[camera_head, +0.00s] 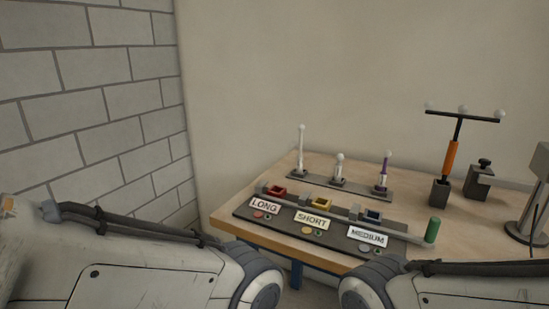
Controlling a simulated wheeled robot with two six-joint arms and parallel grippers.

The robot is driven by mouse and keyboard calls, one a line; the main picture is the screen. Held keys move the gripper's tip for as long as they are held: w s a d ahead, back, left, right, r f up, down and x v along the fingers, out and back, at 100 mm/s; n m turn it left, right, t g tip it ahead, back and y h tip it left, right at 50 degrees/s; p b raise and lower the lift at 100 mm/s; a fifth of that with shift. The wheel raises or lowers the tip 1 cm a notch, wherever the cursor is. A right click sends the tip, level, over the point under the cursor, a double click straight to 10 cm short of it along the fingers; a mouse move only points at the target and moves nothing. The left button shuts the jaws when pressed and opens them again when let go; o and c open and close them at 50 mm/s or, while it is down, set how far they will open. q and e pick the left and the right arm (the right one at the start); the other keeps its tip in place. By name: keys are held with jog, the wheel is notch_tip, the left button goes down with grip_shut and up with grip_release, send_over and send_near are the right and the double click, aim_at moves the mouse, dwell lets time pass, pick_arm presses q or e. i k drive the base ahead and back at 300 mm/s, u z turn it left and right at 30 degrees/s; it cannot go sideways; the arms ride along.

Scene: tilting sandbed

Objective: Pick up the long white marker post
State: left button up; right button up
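The long white marker post (301,149) stands upright at the left end of a dark strip (327,187) on the table, with a small ball on top. It is the tallest post in that strip. A shorter white post (339,168) stands in the middle, and a post with a purple stem (384,172) stands at the right end. Parts of my two arms show at the bottom left and bottom right, below and in front of the table. Neither gripper can be seen.
In front of the posts lies a dark panel (287,229) with LONG, SHORT and MEDIUM labels, coloured sockets and a grey bar with a green end (432,229). A brick wall (90,90) is left.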

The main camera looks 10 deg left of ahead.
aim_at(300, 169)
jog(key=u, duration=0.4)
jog(key=k, duration=0.5)
jog(key=u, duration=1)
jog(key=i, duration=1.3)
jog(key=z, duration=0.5)
